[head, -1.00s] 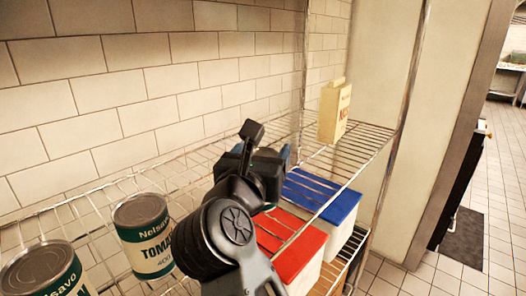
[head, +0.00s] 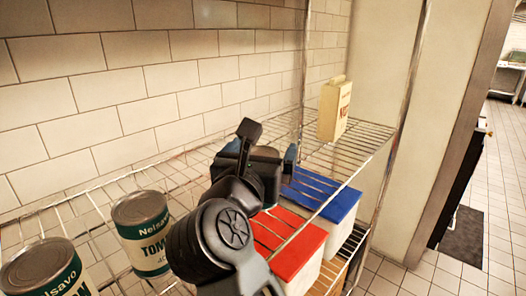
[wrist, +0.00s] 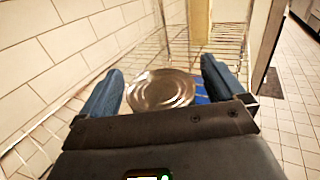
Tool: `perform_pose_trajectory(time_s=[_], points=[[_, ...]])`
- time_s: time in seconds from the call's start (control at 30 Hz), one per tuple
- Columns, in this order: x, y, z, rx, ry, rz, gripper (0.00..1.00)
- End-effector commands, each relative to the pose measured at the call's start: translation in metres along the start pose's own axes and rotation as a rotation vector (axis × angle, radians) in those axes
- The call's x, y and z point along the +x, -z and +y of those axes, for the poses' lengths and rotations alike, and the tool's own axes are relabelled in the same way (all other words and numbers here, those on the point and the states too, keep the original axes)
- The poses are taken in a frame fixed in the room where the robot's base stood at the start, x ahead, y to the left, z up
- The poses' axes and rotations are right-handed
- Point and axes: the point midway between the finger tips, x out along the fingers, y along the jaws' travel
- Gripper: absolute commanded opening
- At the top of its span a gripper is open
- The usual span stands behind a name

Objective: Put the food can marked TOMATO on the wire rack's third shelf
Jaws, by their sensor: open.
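A can with a silver lid (wrist: 160,90) stands between the fingers of my gripper (wrist: 161,70) in the wrist view. The blue-padded fingers are open on either side of it, with a gap visible. Its label is hidden there. In the head view my gripper (head: 261,152) is over the wire rack's shelf (head: 185,172) and hides that can. A white and green can (head: 142,240) with part of the word TOMATO showing stands on the shelf left of my arm. A similar can (head: 45,272) stands at the lower left, its lettering mostly cut off.
A cream carton (head: 333,110) stands at the shelf's far end. White bins with a red lid (head: 290,250) and a blue lid (head: 335,200) sit on a level below. A tiled wall (head: 160,90) runs along the back. Rack posts rise near the carton.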

Motion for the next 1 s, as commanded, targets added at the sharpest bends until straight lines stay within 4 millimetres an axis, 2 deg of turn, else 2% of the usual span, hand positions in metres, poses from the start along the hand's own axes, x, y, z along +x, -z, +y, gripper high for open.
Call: perform_pose_trajectory(time_s=[0.3,0.5,0.7,1.0], points=[[-0.064,0.002,0.001,0.002,-0.004,0.0,0.97],[-0.097,0.001,0.001,0.002,-0.004,0.0,0.97],[-0.11,0.0,0.0,0.002,-0.001,0.0,0.97],[-0.111,0.002,-0.003,-0.006,0.006,-0.003,0.97]])
